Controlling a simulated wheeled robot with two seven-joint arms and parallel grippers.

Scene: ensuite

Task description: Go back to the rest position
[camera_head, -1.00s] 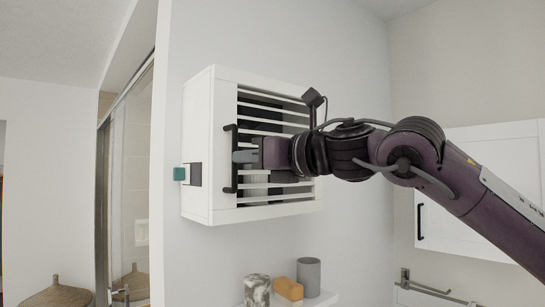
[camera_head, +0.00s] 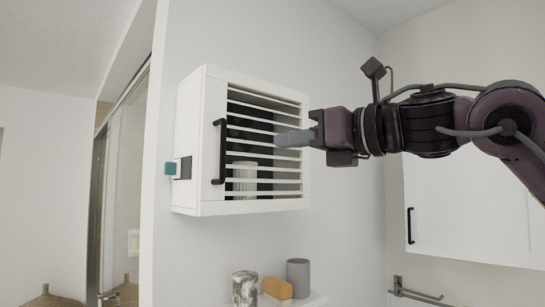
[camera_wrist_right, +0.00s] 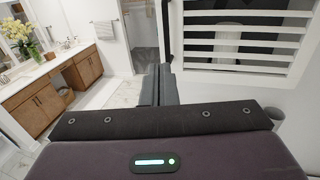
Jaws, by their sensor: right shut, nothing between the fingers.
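My right gripper (camera_head: 293,139) is shut and empty. Its grey fingertips are in front of the slatted door of a white wall cabinet (camera_head: 190,140), right of the door's black handle (camera_head: 219,151) and apart from it. The cabinet door looks shut, with a pale cylinder visible behind the slats. In the right wrist view the gripper's fingers (camera_wrist_right: 158,88) lie together, and the cabinet slats (camera_wrist_right: 240,50) show at upper right. My left gripper is not in any view.
Below the cabinet a shelf (camera_head: 312,301) holds a marbled cup (camera_head: 245,289), an orange block (camera_head: 277,288) and a grey cup (camera_head: 298,278). A second white cabinet (camera_head: 470,220) and a metal rail (camera_head: 418,295) are at right. The wrist view shows a wooden vanity (camera_wrist_right: 45,95) and open floor.

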